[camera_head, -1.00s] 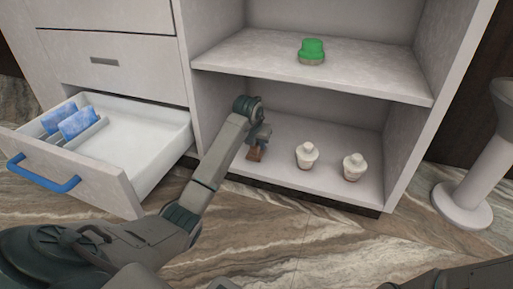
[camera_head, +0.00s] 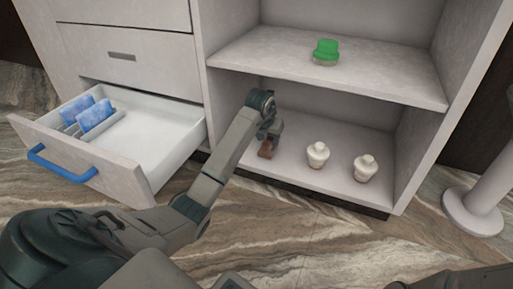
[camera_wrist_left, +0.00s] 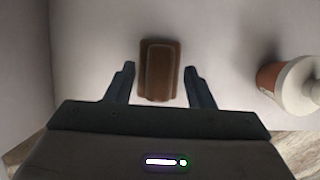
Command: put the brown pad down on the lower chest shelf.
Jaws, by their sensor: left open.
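The brown pad (camera_head: 267,149) lies on the lower chest shelf (camera_head: 320,191), near its left end. In the left wrist view the brown pad (camera_wrist_left: 160,70) shows between the two fingers, with a gap on each side. My left gripper (camera_head: 270,136) is open at the pad, and its fingers (camera_wrist_left: 159,82) do not touch it. My right gripper is not in view.
A green-topped brush-like thing (camera_head: 326,51) sits on the upper shelf (camera_head: 400,88). An open drawer (camera_head: 165,150) with blue packets (camera_head: 95,115) juts out at left. A pale pedestal (camera_head: 472,212) stands at right.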

